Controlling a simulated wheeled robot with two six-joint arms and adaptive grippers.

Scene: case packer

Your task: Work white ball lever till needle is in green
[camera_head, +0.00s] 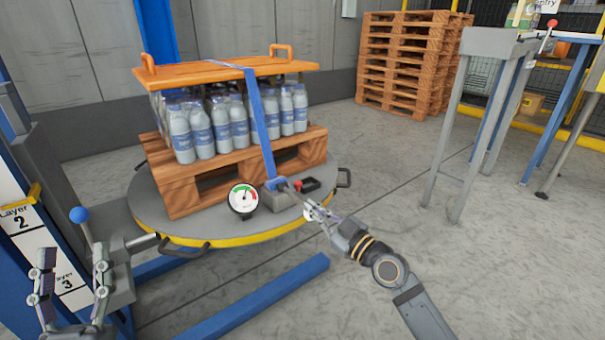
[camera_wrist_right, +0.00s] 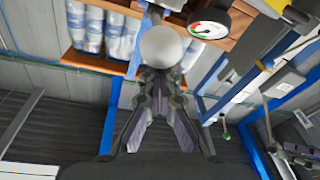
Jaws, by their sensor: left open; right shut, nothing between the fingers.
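The white ball (camera_wrist_right: 161,46) of the lever is just beyond my right fingertips in the right wrist view. The lever runs from a tensioner (camera_head: 283,195) on the blue strap. The round gauge (camera_head: 243,200) beside it has green and red on its dial; it also shows in the right wrist view (camera_wrist_right: 210,20). Its needle is too small to read surely. My left gripper (camera_head: 72,285) is open and empty at the lower left.
Bottles (camera_head: 205,130) stand on a wooden pallet (camera_head: 190,185) under an orange board (camera_head: 220,70), on a round turntable (camera_head: 160,228). A blue ball knob (camera_head: 78,214) is near my left gripper. A grey stand (camera_head: 490,90) is at right; the floor between is clear.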

